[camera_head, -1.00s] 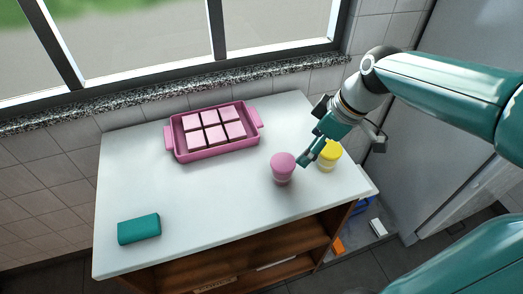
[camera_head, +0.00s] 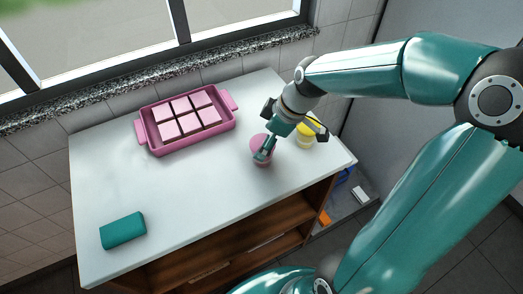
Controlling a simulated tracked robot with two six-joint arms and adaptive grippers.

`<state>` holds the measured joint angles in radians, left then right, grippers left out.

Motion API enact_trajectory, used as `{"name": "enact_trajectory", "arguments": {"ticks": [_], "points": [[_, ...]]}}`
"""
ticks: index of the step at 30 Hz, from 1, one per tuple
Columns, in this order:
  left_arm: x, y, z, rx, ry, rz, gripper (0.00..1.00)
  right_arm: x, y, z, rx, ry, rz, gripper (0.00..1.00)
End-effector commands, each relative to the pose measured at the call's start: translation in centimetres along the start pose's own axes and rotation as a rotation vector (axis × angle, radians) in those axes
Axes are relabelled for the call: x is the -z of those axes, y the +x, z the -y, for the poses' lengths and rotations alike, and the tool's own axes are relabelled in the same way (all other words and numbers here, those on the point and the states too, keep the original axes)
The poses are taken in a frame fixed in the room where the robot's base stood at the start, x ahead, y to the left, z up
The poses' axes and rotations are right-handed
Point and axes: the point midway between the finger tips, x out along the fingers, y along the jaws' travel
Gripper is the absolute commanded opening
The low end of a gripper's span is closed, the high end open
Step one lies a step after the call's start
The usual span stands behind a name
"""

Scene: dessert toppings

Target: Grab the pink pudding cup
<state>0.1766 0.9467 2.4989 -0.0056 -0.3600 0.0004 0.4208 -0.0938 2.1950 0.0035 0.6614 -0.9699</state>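The pink pudding cup (camera_head: 257,143) stands upright on the right part of the white table. My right gripper (camera_head: 266,151) is at the cup, with its teal fingers pointing down and covering part of the cup's right side and front. I cannot tell whether the fingers touch the cup or are closed on it. My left gripper is not in view.
A pink tray (camera_head: 160,153) with several pink-topped squares is at the back left. A teal block (camera_head: 123,231) lies front left. The table's middle is clear.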

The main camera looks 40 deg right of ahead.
Motion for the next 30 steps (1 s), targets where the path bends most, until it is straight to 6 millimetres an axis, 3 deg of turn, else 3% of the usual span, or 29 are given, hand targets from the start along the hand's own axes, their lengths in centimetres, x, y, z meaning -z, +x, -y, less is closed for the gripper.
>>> {"name": "enact_trajectory", "arguments": {"ticks": [12,20,30], "points": [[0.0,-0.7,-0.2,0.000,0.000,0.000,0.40,0.0,4.8,-0.1,0.002,0.003,0.002,0.91],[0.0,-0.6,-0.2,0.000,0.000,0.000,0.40,0.0,5.0,-0.2,-0.002,0.003,0.000,0.91],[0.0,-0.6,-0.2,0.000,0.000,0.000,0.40,0.0,5.0,-0.2,-0.002,0.004,0.000,0.36]]}}
